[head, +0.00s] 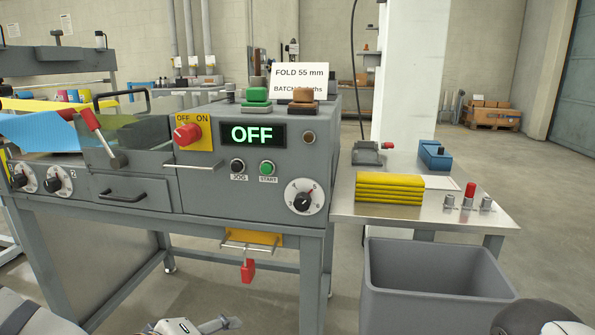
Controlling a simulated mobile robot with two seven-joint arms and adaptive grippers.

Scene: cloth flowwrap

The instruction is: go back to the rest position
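My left arm (28,317) comes in at the bottom left corner. What looks like the end of my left gripper (205,326) shows at the bottom edge, low in front of the machine and apart from it. Most of it is cut off, so its opening cannot be told. Part of my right arm (535,317) shows at the bottom right corner, in front of the grey bin. My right gripper is out of the picture. No held object is visible.
The grey machine (240,195) stands close ahead, its display (252,134) reading OFF. A red tag (248,271) hangs below it. A steel side table (400,213) carries folded yellow cloths (389,189). The grey bin (430,281) stands in front of it. Floor is clear at right.

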